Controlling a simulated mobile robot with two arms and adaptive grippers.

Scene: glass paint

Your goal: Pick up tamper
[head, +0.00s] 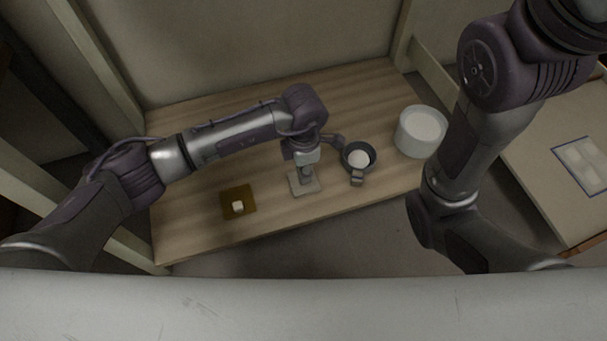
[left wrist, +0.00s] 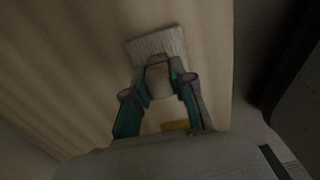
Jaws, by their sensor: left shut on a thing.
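The tamper shows in the head view as a pale grey block with a flat, squarish base (head: 298,186), on or just above the wooden table. My left gripper (head: 306,160) is above it, pointing down, shut on its upright grey part. In the left wrist view the fingers of my left gripper (left wrist: 160,78) close around a grey, rounded part, with the tamper's pale ribbed base (left wrist: 158,44) beyond them. I cannot tell whether the base touches the table. The tamper's top is partly hidden by the gripper. My right arm comes in at the right; its gripper is out of view.
On the wooden table (head: 350,90), a dark cup with a handle (head: 356,171) and white contents stands close right of the tamper. A white round container (head: 404,142) stands further right. A brown square mat (head: 226,203) with a small white block lies left.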

